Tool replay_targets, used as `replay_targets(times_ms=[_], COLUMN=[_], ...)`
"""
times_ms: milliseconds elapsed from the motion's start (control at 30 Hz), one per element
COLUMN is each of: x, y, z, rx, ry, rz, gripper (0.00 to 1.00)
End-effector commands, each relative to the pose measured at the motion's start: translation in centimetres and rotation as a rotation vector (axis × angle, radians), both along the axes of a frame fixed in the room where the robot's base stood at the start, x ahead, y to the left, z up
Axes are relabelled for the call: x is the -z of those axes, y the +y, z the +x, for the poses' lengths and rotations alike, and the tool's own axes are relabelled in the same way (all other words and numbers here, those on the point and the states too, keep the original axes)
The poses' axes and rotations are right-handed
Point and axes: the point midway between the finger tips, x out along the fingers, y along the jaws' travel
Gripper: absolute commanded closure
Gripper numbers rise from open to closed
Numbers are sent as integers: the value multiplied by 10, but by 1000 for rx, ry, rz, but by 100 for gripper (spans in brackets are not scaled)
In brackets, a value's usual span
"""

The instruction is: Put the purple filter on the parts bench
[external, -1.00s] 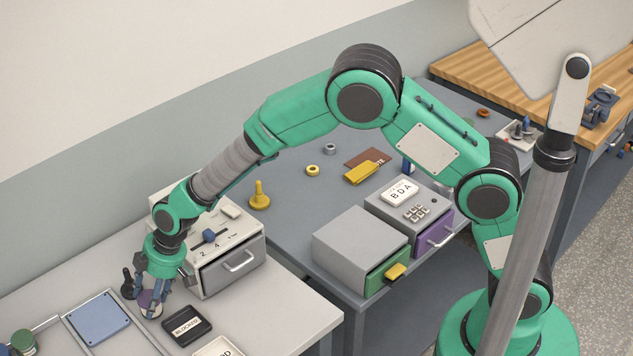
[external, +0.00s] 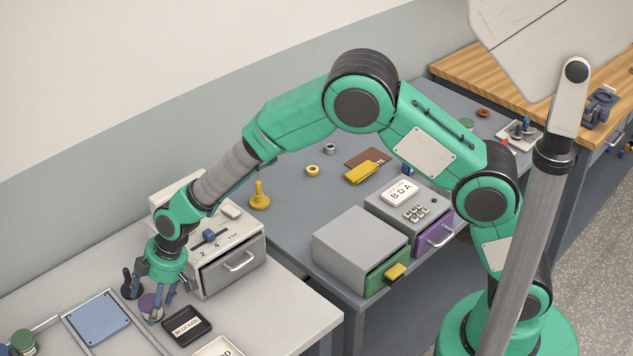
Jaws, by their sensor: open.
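A small round part with a purple top, which looks like the purple filter (external: 147,301), stands on the pale bench (external: 285,322) at the lower left. My gripper (external: 156,305) is open, with its fingers spread around and just right of the filter. One finger partly covers the filter. I cannot tell whether any finger touches it. Which bench is the parts bench is not marked in view.
A dark peg-like part (external: 128,283) stands just left of my gripper. A black "BLOCKED" tray (external: 188,325) lies to its right, and a grey drawer unit (external: 232,268) behind. A blue panel in a frame (external: 98,317) lies at left. The grey bench (external: 290,225) has free room.

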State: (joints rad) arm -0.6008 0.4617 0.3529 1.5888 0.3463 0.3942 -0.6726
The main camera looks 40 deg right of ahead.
Motion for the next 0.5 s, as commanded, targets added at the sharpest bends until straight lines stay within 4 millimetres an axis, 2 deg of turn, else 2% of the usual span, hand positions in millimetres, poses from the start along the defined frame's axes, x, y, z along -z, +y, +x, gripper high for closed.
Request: replay_targets(times_ms=[267, 500], x=[-12, -40], y=[-3, -12], z=[-1, -8], rx=[0, 1], ry=[-2, -1], rz=[1, 2], gripper=[31, 31])
